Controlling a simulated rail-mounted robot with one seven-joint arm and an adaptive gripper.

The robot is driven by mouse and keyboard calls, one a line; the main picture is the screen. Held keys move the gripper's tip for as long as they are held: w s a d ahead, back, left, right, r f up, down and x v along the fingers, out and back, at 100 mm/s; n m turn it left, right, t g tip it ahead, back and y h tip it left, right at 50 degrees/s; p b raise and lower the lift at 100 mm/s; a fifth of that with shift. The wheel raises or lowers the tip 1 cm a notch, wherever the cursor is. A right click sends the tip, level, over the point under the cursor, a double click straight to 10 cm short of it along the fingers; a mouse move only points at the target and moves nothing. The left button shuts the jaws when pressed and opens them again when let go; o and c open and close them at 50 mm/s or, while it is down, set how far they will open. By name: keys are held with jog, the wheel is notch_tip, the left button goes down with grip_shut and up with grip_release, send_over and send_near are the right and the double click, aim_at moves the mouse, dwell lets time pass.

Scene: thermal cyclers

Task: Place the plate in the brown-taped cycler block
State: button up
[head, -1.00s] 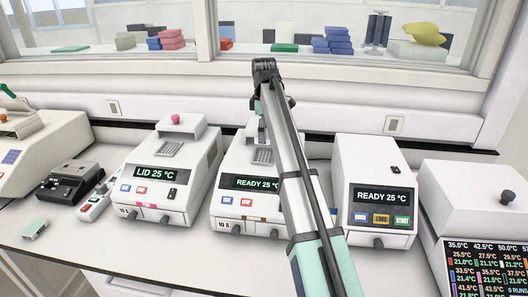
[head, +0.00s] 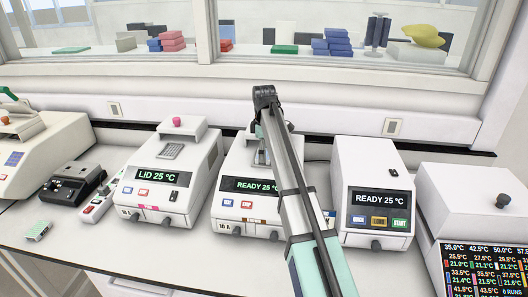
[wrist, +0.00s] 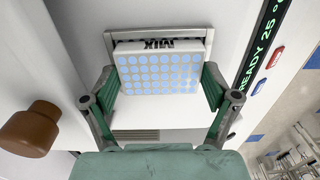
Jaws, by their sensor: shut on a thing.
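The plate (wrist: 158,73), white with pale blue wells and "MIX" on its far edge, is in the wrist view. My gripper (wrist: 163,92) is shut on it, one finger at each side. The plate is over the block recess (wrist: 122,38) of the middle cycler (head: 228,200); I cannot tell whether it touches the block. This cycler has brown tape (head: 246,220) on its front, reads "READY 25 °C", and shows a brown knob (wrist: 28,130) in the wrist view. In the head view my arm hides the plate and most of the gripper.
A pink-taped cycler (head: 150,190) reading "LID 25 °C" stands left. Another cycler (head: 375,180) stands close on the right, with a larger white unit (head: 470,195) beyond it.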

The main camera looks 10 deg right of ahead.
jog(key=shift+f, duration=0.15)
jog(key=o, duration=0.9)
notch_tip(320, 180, up, 12)
jog(key=b, duration=0.3)
jog(key=shift+r, duration=0.2)
